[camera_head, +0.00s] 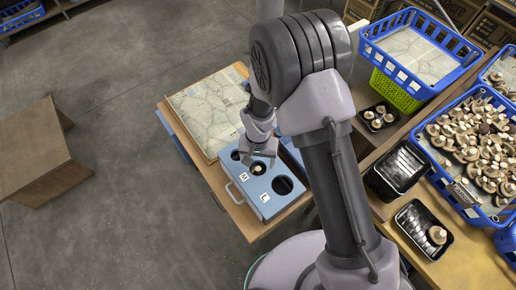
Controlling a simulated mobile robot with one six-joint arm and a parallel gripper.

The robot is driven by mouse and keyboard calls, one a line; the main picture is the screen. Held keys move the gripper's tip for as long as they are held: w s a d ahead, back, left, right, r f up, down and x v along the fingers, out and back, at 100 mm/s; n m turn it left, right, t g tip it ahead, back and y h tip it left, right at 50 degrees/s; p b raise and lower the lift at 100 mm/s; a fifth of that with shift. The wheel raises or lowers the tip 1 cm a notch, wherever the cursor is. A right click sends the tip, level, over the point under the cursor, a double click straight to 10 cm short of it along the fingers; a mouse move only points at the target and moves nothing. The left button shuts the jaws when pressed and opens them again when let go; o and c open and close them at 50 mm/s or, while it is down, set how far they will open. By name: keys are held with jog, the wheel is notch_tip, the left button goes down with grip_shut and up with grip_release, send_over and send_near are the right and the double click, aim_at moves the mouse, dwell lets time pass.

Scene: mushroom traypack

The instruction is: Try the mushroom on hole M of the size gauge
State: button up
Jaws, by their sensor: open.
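The size gauge (240,189) is a blue box with a row of round dark holes in its top, on a wooden table left of my arm. Labels M and L show on it, M beside the middle hole and L beside the right one. A small pale mushroom (257,169) shows at hole M; I cannot tell how deep it sits. My gripper (257,162) is open just above and behind that hole, pointing down, and partly covers the gauge. I cannot tell whether it touches the mushroom. The right hole looks empty.
A pale patterned board (205,108) lies behind the gauge. At right, a blue crate (459,187) holds many mushrooms. Black trays (411,226) stand beside it, some with mushrooms. An empty-looking blue crate (437,91) sits on a green one. A brown wooden stand (32,150) is at left.

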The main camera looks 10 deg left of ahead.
notch_tip(320, 180, up, 16)
jog(key=p, duration=0.2)
jog(key=shift+f+p, duration=0.2)
jog(key=shift+p, duration=0.1)
jog(key=d+r+m+t+y+b, duration=0.1)
jog(key=d+r+m+t+b, duration=0.15)
jog(key=d+r+b, duration=0.6)
jog(key=s+d+m+t+y+b, duration=0.1)
jog(key=s+d+m+t+b, duration=0.2)
jog(key=s+d+b, duration=0.4)
jog(key=s+d, duration=0.4)
jog(key=s, duration=0.1)
jog(key=shift+s+r, duration=0.25)
jog(key=shift+r, duration=0.1)
